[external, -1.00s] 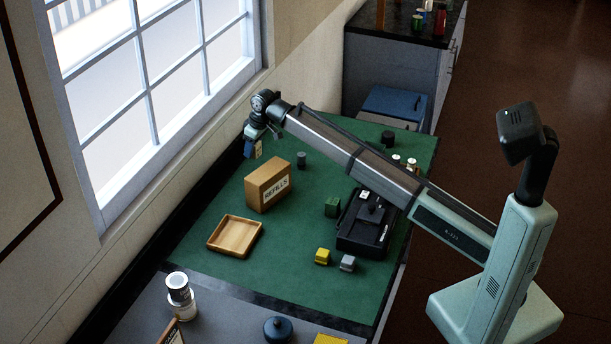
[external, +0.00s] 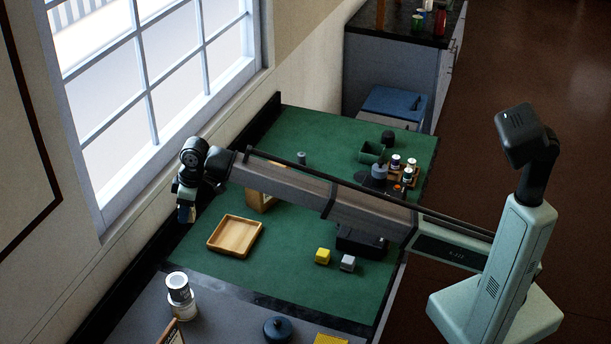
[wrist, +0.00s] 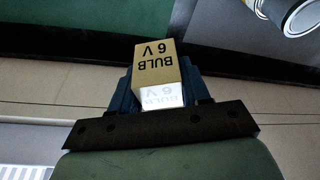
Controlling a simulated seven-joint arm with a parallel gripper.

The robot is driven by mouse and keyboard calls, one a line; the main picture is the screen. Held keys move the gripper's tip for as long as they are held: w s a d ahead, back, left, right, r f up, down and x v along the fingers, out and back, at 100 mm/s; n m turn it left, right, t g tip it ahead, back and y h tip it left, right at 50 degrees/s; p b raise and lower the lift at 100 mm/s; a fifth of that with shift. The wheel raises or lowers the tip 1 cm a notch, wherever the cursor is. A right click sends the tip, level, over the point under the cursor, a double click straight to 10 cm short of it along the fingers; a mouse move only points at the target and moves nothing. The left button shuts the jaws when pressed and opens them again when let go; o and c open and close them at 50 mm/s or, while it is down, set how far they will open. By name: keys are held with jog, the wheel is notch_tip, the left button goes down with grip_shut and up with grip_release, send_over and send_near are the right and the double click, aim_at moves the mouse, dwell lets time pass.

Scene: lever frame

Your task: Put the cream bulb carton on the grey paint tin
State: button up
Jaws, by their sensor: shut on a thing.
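The bulb carton, a small tan-and-white box printed BULB 6 V, shows in the wrist view (wrist: 155,68). My gripper (wrist: 157,82) is shut on it, with a blue finger on each side. In the external view my gripper (external: 186,208) is raised near the window wall, left of the wooden tray; the carton is mostly hidden there. The paint tin (external: 178,281), pale with a dark label band, stands at the lower left on a second pale can. Its round grey top (wrist: 304,12) shows at the upper right of the wrist view, apart from the carton.
The wooden tray (external: 235,237) lies empty on the green mat. A dark blue round object (external: 278,329) stands near the front. The refills box (external: 262,201) is partly behind my arm.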

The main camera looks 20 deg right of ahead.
notch_tip(320, 180, up, 4)
jog(key=n, duration=0.2)
send_over(171, 280)
jog(key=w+d, duration=0.2)
jog(key=w, duration=0.1)
jog(key=s+a+r, duration=0.2)
jog(key=s+r, duration=0.1)
jog(key=s, duration=0.1)
jog(key=shift+m, duration=0.9)
jog(key=shift+w+d+f, duration=0.1)
jog(key=shift+d+f, duration=0.05)
jog(key=shift+f, duration=1.6)
jog(key=shift+w+d+f, duration=0.15)
jog(key=shift+d+f, duration=0.05)
jog(key=shift+f, duration=1.55)
jog(key=shift+w+d+f, duration=0.1)
jog(key=shift+d+f, duration=0.05)
jog(key=shift+f, duration=1.6)
jog(key=shift+f, duration=0.1)
jog(key=o, duration=1)
jog(key=shift+o, duration=0.2)
jog(key=v, duration=1.2)
